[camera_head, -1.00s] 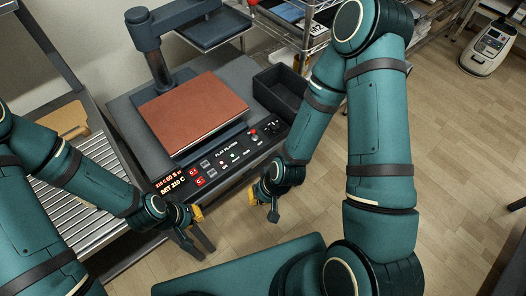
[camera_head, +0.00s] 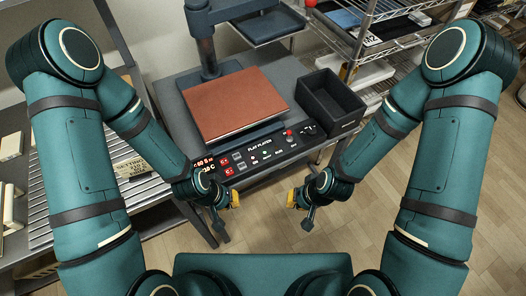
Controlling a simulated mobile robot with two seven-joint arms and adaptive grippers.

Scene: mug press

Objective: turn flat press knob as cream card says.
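The flat press (camera_head: 180,92) stands at the centre, with a brown platen (camera_head: 238,102) on it and a black control panel (camera_head: 255,155) lettered FLAT PLATEN along its front. A small dark knob (camera_head: 308,129) shows at the panel's right end, beside a red button (camera_head: 289,132). The display at the panel's left end is partly hidden by my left arm. A cream card (camera_head: 133,167) with dark print lies at the left, partly behind my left arm; I cannot read it all. My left gripper (camera_head: 226,212) and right gripper (camera_head: 302,208) hang in front of the panel, apart from it; their finger openings are unclear.
A black open bin (camera_head: 332,100) stands right of the press. A wire shelf (camera_head: 385,35) with goods is behind it. A slatted rack (camera_head: 85,190) is at the left, with cream objects (camera_head: 12,148) beside it. The wooden floor (camera_head: 365,225) is clear at the right.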

